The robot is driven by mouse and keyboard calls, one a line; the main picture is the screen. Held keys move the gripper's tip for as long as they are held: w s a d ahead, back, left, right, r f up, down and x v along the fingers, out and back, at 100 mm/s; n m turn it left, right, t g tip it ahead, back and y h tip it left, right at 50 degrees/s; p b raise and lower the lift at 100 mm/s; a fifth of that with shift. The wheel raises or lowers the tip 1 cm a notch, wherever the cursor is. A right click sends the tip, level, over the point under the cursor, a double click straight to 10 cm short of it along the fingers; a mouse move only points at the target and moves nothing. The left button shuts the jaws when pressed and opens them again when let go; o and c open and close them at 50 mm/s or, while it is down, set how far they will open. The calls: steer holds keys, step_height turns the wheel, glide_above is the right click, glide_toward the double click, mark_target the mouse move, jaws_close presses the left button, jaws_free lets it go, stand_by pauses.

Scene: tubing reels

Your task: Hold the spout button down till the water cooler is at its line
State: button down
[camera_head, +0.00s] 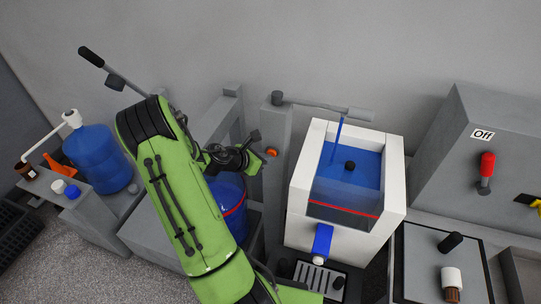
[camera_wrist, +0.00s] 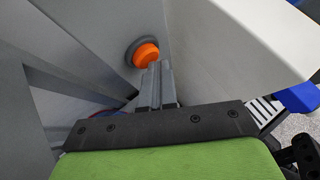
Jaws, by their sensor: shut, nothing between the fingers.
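The white water cooler (camera_head: 300,205) stands right of centre, with an open top, blue water (camera_head: 345,185) inside and a red line (camera_head: 340,209) across its front window. A thin blue stream (camera_head: 338,138) falls into it from the grey spout pipe (camera_head: 325,107). The orange spout button (camera_head: 272,152) is on the grey post left of the cooler. It also shows in the wrist view (camera_wrist: 146,54). My gripper (camera_head: 264,157) is shut and empty, its fingertips (camera_wrist: 156,68) at the button's lower edge, seemingly against it. The exact water level against the line is hard to tell.
A blue tap (camera_head: 322,241) is on the cooler's front, above a drip grille (camera_head: 312,275). A blue container with a red band (camera_head: 233,210) is partly hidden behind my arm. A blue jug (camera_head: 97,158) stands at left. A grey cabinet marked Off (camera_head: 455,150) with a red switch (camera_head: 487,165) is at right.

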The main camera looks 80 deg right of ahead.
steer(key=a, duration=0.6)
steer(key=shift+w+a, duration=0.15)
steer(key=shift+w, duration=0.1)
stand_by(0.3)
stand_by(0.5)
